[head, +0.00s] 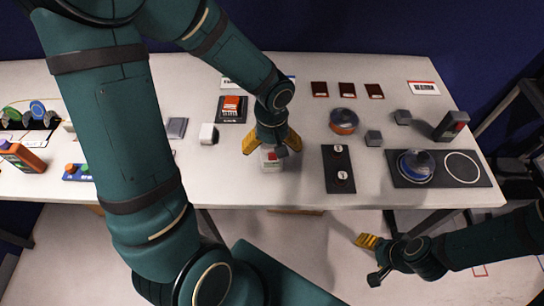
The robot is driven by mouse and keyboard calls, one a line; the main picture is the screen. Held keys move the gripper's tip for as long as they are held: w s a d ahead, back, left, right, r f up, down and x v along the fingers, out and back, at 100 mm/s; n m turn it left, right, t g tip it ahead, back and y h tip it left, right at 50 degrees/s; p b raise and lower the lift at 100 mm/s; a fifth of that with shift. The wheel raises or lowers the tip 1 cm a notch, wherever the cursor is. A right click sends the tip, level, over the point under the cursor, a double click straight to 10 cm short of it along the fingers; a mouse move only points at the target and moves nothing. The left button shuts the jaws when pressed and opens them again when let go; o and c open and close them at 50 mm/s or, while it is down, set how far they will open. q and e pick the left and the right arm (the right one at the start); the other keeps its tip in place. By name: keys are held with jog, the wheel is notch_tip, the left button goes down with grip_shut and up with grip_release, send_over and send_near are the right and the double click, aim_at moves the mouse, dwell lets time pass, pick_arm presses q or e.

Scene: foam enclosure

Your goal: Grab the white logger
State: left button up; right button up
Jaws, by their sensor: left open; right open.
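My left gripper (271,143) points down over the front middle of the white table, its yellow fingers spread apart. A small white block with a red top mark (271,164) lies just below and between the fingers, partly hidden by the gripper; I cannot tell whether they touch it. Another small white block with a dark side (208,134) stands to the left of this gripper. I cannot tell from the picture which of the two is the white logger. My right gripper (371,258) is low in front of the table, open and empty, away from both blocks.
The white table (300,190) also bears a black two-knob panel (338,168), an orange-rimmed round pot (344,121), grey cubes (373,138) and a dark plate with a blue dome (415,165). An orange block on a black base (231,108) stands behind.

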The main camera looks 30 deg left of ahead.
pick_arm(q)
jog(key=shift+f, duration=0.15)
jog(key=c, duration=1.3)
jog(key=shift+c, duration=0.2)
